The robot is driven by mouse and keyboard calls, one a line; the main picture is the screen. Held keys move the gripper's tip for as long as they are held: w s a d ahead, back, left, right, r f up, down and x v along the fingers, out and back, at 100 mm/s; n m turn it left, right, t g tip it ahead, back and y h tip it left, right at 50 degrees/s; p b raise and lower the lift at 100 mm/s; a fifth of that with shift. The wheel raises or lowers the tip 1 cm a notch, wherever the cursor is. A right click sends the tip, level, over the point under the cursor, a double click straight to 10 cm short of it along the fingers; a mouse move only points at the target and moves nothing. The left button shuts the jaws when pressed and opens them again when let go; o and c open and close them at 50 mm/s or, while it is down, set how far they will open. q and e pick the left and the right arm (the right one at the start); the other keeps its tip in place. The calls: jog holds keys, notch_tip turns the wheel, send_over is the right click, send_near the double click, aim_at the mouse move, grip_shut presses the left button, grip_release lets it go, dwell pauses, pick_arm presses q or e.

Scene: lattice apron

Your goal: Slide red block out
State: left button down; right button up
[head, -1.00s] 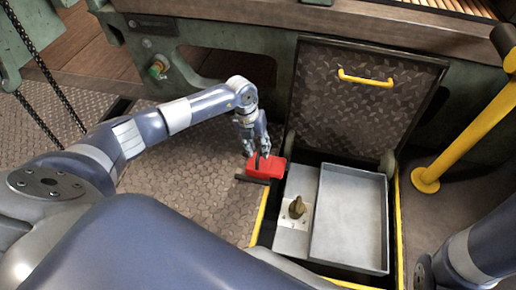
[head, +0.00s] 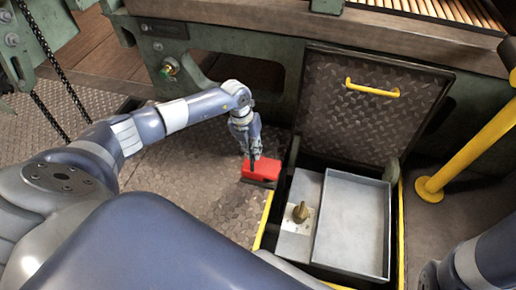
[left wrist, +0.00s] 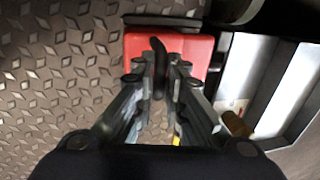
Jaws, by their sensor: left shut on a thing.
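The red block (head: 262,170) sits at the left rim of the open floor hatch, over a dark strip on the plated floor. In the left wrist view the red block (left wrist: 196,48) lies ahead of the fingers, with a curved black handle (left wrist: 160,62) on it. My left gripper (head: 252,158) comes down on the block from above. It is shut on this handle, seen between the fingertips (left wrist: 158,82) in the left wrist view. The fingers hide part of the block. My right gripper is out of view; only part of that arm shows at lower right.
The hatch holds a grey tray (head: 350,225) and a smaller box with a brass knob (head: 300,212). The hatch lid (head: 365,115) with its yellow handle stands open behind. A yellow post (head: 468,145) rises at right. The plated floor (head: 190,185) left of the block is clear.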

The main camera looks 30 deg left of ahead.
pick_arm(q)
jog(key=c, duration=1.7)
grip_release()
jog(key=shift+s+a, duration=0.1)
jog(key=shift+a, duration=0.25)
jog(key=shift+o, duration=0.2)
jog(key=shift+d, duration=0.1)
jog(key=v, duration=1.2)
jog(key=shift+d, duration=0.1)
